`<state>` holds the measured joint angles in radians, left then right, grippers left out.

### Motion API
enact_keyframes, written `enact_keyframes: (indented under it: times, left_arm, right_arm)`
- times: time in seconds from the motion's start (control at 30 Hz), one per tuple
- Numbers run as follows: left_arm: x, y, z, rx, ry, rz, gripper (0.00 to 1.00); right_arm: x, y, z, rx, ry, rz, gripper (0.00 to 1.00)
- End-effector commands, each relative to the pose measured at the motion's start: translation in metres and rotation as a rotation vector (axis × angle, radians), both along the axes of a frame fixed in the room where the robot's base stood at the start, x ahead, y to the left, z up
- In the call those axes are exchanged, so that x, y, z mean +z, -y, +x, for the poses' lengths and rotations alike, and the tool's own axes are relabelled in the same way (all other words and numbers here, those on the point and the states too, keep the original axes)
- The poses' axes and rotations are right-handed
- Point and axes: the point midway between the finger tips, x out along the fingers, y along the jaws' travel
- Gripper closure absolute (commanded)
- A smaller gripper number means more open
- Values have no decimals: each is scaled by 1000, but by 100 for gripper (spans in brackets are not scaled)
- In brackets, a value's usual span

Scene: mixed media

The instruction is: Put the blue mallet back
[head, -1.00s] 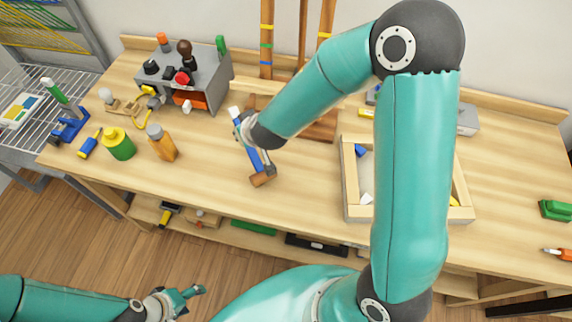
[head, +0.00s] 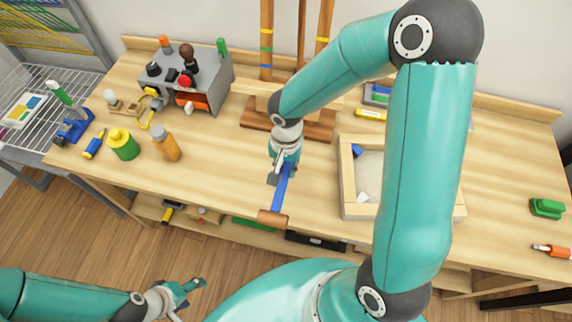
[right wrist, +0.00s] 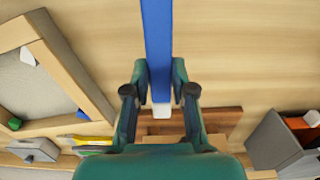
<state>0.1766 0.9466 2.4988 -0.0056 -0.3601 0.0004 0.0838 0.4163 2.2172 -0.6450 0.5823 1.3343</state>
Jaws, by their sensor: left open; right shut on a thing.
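The blue mallet (head: 281,190) has a long blue handle and a brown wooden head (head: 272,218). My right gripper (head: 283,164) is shut on the handle near its end away from the head. The head points toward the front edge of the bench and appears raised off the top. In the right wrist view the blue handle (right wrist: 157,35) runs between the fingers and its pale end (right wrist: 161,110) shows; the head is out of that view. My left gripper (head: 187,294) is open and empty, low at the left, in front of the bench.
A wooden stand (head: 262,116) with banded posts is at the back, behind my right gripper. A wooden tray (head: 347,190) lies right of the mallet. A grey tool holder (head: 212,77), an orange bottle (head: 166,146) and a yellow-green container (head: 122,146) stand left.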

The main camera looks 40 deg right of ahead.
Motion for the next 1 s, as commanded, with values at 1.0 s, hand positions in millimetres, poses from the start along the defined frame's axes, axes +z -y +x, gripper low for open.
enact_keyframes:
  times: [1.0]
  left_arm:
    - [-71,0,0,0,0,0,36]
  right_arm:
    - [-59,0,-1,-5,0,6,100]
